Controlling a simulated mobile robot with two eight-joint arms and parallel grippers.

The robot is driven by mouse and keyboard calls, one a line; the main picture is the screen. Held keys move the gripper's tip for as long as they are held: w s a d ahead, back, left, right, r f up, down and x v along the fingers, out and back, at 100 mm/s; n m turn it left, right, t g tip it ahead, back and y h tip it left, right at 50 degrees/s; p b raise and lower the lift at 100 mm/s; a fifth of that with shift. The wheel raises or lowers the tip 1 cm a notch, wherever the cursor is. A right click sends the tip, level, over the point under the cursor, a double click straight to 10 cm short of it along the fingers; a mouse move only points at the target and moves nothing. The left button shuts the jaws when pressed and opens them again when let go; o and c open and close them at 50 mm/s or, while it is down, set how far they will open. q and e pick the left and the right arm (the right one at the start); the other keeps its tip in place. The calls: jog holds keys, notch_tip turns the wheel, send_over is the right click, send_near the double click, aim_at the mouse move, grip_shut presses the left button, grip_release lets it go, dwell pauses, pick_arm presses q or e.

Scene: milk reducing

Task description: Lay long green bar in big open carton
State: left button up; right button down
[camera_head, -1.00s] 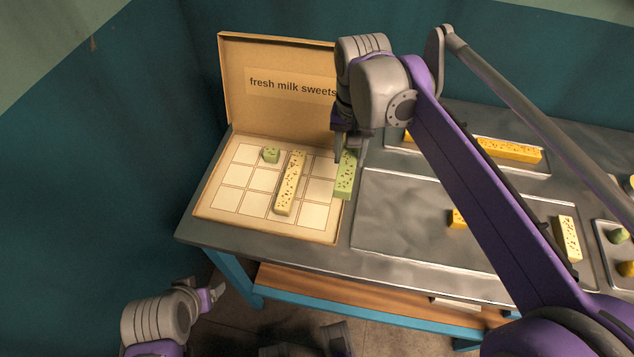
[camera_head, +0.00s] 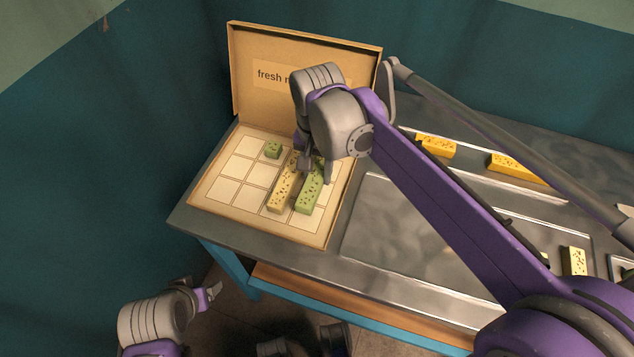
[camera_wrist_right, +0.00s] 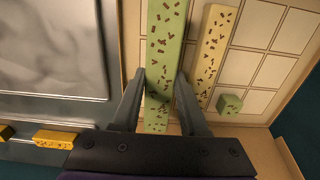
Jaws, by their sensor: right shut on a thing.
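The long green bar (camera_head: 309,194) with dark flecks is between the fingers of my right gripper (camera_head: 316,174), over the right part of the big open carton (camera_head: 199,200). In the right wrist view the fingers of my right gripper (camera_wrist_right: 160,100) close on both sides of the green bar (camera_wrist_right: 164,45). A long pale yellow bar (camera_head: 282,192) lies in the carton just left of it, roughly parallel. A small green cube (camera_head: 273,150) sits in a back-left cell. I cannot tell whether the green bar touches the carton floor. My left gripper (camera_head: 208,296) is low at the left, away from the table; its jaw state is unclear.
The carton's raised lid (camera_head: 245,100) stands behind my right gripper. A metal tray (camera_head: 400,225) lies right of the carton. Orange bars (camera_head: 437,146) lie on a back tray, and a pale yellow bar (camera_head: 574,262) lies at the right. Several front-left carton cells are bare.

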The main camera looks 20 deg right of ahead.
aim_at(318, 182)
jog(key=shift+f, duration=2.05)
jog(key=shift+f, duration=0.1)
jog(key=shift+c, duration=2.2)
grip_release()
jog(key=shift+b, duration=0.3)
notch_tip(318, 182, up, 12)
jog(key=shift+r+p, duration=0.1)
jog(key=shift+p, duration=0.75)
jog(key=shift+s, duration=0.1)
